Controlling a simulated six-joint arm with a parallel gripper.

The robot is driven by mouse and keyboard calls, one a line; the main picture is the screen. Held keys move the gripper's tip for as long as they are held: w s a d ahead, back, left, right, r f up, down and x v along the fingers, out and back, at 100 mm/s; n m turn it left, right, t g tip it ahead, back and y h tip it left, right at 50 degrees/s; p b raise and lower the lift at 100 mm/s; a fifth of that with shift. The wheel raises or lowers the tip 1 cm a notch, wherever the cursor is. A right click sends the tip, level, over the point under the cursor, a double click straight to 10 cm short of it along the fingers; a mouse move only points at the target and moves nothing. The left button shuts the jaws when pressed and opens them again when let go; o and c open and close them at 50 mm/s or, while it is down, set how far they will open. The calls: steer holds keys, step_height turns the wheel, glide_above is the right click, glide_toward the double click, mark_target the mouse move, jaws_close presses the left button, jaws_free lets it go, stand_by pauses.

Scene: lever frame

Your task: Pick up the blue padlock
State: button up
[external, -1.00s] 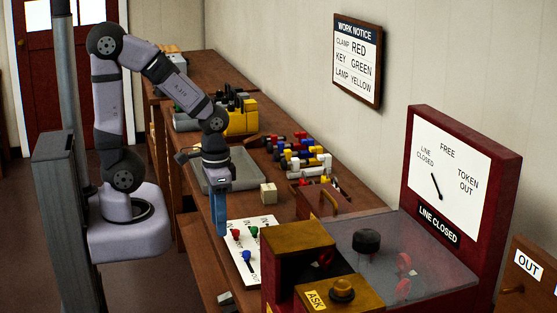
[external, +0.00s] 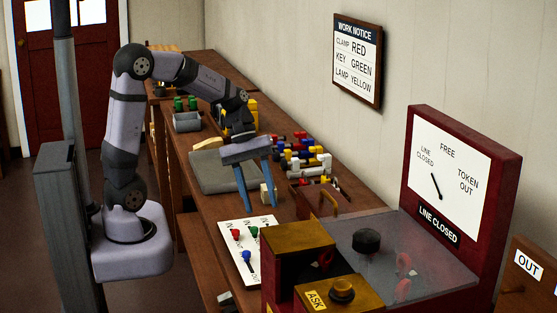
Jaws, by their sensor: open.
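A cluster of small coloured pieces lies on the bench beyond my gripper. Blue pieces (external: 287,156) show among red, yellow, white and black ones; they are too small to tell which is a padlock. A blue knob-like piece (external: 246,257) also sits on the white card, near a red one (external: 235,234) and a green one (external: 254,231). My gripper (external: 261,208) points down over the bench, its two blue fingers spread and nothing seen between them. It is above and beyond the card, left of the cluster, apart from both.
A grey tray (external: 207,180) lies behind my gripper. A pale block (external: 266,196) is partly hidden by a finger. A wooden box with a handle (external: 313,200) and the red-and-brass cabinet (external: 300,241) stand to the right. The white card (external: 238,277) lies at the near bench edge.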

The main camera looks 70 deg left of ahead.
steer(key=w+a+f+n+t+b, duration=0.1)
steer(key=w+a+n+t+b, duration=0.1)
steer(key=a, duration=0.5)
steer(key=w+a+f+n+t+h+b, duration=0.1)
steer(key=w+a+n+t, duration=0.3)
steer(key=n, duration=0.5)
steer(key=w+a+f+n+t+h+b, duration=0.1)
steer(key=w+a+n, duration=0.4)
steer(key=a, duration=0.6)
steer(key=shift+w+a+t+b, duration=0.1)
steer(key=shift+w+t+b, duration=0.9)
steer(key=shift+t, duration=0.4)
steer(key=shift+w+f, duration=0.1)
steer(key=shift+f, duration=0.1)
steer(key=shift+d+p+x, duration=0.25)
steer(key=shift+p+x, duration=0.45)
steer(key=shift+x, duration=3)
steer(key=shift+s, duration=0.2)
steer(key=shift+c, duration=0.7)
steer(key=shift+a, duration=0.1)
steer(key=c, duration=0.7)
